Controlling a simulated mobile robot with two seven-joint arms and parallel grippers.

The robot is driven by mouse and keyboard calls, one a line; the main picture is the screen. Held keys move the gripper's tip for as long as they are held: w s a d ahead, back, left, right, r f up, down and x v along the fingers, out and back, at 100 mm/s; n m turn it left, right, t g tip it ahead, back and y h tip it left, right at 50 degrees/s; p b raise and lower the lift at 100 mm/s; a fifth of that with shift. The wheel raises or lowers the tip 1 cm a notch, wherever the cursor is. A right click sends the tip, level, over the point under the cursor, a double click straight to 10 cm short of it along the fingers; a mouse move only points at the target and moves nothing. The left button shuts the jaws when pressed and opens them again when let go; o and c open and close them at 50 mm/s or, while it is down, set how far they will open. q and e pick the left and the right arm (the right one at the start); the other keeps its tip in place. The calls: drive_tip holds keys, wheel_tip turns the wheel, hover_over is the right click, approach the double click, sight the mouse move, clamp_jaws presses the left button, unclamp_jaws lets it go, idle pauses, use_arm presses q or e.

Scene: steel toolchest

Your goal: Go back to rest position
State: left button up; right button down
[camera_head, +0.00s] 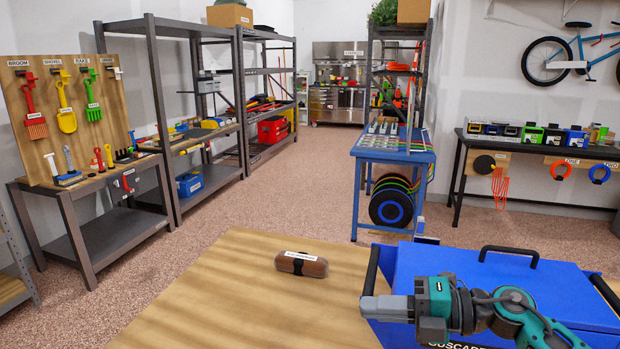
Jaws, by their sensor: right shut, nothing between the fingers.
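My right gripper (370,307) is in the head view at the lower right, its arm coming in from the right. It is shut and empty, pointing left, in front of the blue toolbox (440,265) that stands on the wooden table. My left gripper is out of view. A brown, rounded block (312,267) with a dark strap and a white label lies on the table, to the left of the toolbox and apart from my gripper. The toolbox lid looks closed, and my arm hides part of its front.
The wooden table (190,300) is bare on its left. Behind it stands a blue workbench (393,155) with a wheel below. A pegboard (66,115) with coloured tools and grey shelves line the left. A black table (540,152) stands at the right. Speckled floor between is clear.

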drive_tip(key=s+d+f+m+t+h, duration=0.3)
drive_tip(key=s+f+m+h, duration=0.3)
drive_tip(key=s+f+m, duration=0.3)
drive_tip(key=s+d+f+m+t+h, duration=0.3)
drive_tip(key=s+f+m+h, duration=0.4)
drive_tip(key=f+m, duration=0.9)
drive_tip(key=s+m, duration=0.2)
drive_tip(key=m, duration=0.4)
drive_tip(key=shift+s+d+h, duration=0.15)
drive_tip(key=shift+h, duration=0.15)
